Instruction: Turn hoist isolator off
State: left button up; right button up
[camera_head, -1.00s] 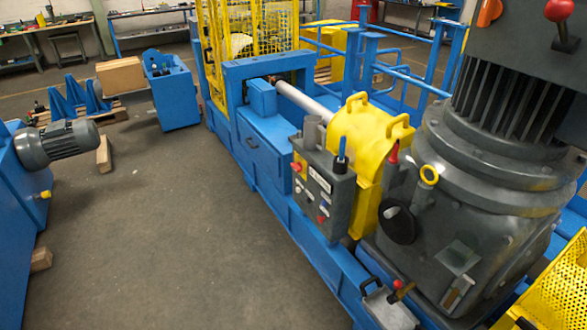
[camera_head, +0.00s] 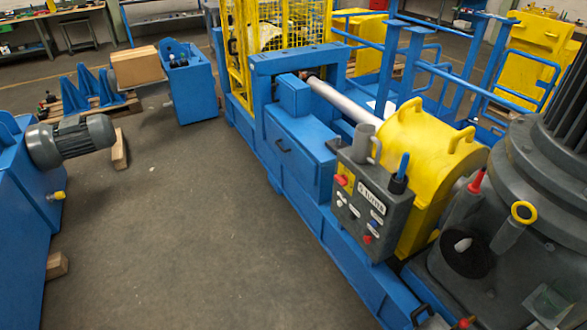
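Nothing in view can be read as the hoist isolator for certain. A grey control box (camera_head: 384,222) stands on the front side of the blue machine frame. It carries a red switch on a yellow plate (camera_head: 343,181), a pale label plate (camera_head: 371,198) too small to read surely, and several small buttons. A blue-handled lever (camera_head: 402,168) stands on top of the box. A red-tipped lever (camera_head: 476,181) is to its right by the large grey gearbox (camera_head: 560,165). Neither of my grippers is in view.
A yellow guard cover (camera_head: 425,145) sits behind the control box on the blue frame (camera_head: 300,155). A grey motor (camera_head: 72,140) juts from a blue unit at left, with wood blocks (camera_head: 120,150) on the floor. Open grey floor (camera_head: 190,230) lies between them.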

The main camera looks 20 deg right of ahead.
aim_at(343, 181)
jog(key=i+j+u, duration=0.3)
jog(key=i, duration=0.4)
jog(key=i+u, duration=0.35)
jog(key=i, duration=0.35)
jog(key=i+z, duration=0.35)
jog(key=i+j+z, duration=0.55)
jog(key=i+z, duration=0.2)
jog(key=i+j+z, duration=0.2)
jog(key=z, duration=0.2)
jog(key=i+j+z, duration=0.15)
jog(key=z, duration=0.2)
jog(key=i+j+z, duration=0.1)
jog(key=j+z, duration=0.3)
jog(key=i+j+z, duration=0.35)
jog(key=i+z, duration=0.15)
jog(key=i, duration=0.1)
